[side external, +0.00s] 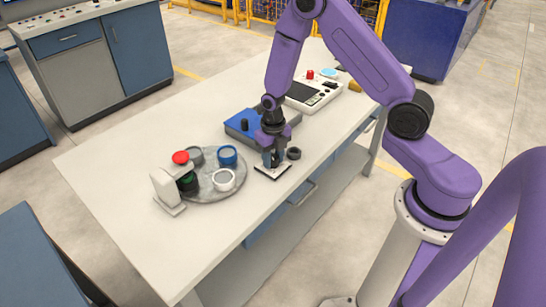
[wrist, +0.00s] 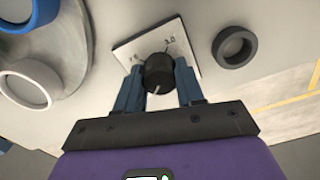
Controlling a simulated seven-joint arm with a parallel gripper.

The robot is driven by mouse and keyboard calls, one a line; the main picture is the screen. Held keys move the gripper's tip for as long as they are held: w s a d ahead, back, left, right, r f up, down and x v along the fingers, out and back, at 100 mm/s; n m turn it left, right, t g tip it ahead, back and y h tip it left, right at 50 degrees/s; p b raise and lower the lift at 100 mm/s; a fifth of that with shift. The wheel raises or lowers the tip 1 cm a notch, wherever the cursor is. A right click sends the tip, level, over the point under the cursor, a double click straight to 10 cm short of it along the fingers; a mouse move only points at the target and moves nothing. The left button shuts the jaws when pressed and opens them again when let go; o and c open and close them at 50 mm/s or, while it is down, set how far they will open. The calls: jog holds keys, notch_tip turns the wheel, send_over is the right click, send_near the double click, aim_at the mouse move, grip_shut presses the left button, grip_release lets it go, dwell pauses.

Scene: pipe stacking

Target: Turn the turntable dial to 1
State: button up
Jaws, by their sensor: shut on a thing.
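The dial is a black round knob (wrist: 158,74) with a white pointer line, on a white square plate (wrist: 128,52) with small number marks. In the wrist view the pointer line faces toward my gripper's base. My gripper (wrist: 160,78) has its two blue fingers on either side of the knob, shut on it. In the side view my gripper (side external: 270,162) points down over the plate (side external: 273,174), and its fingers hide the knob. The grey round turntable (side external: 212,188) stands to the left of the plate, with several pipe rings on it.
On the turntable are a blue ring (side external: 228,156), a white ring (side external: 224,180) and a grey ring (side external: 195,155). A loose dark ring (side external: 293,153) lies right of the gripper. A blue box (side external: 240,122) is behind.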

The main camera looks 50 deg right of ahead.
aim_at(273, 157)
jog(key=shift+n, duration=0.5)
jog(key=o, duration=1)
jog(key=shift+o, duration=0.2)
jog(key=shift+r, duration=0.1)
notch_tip(273, 157, up, 17)
jog(key=shift+r, duration=0.15)
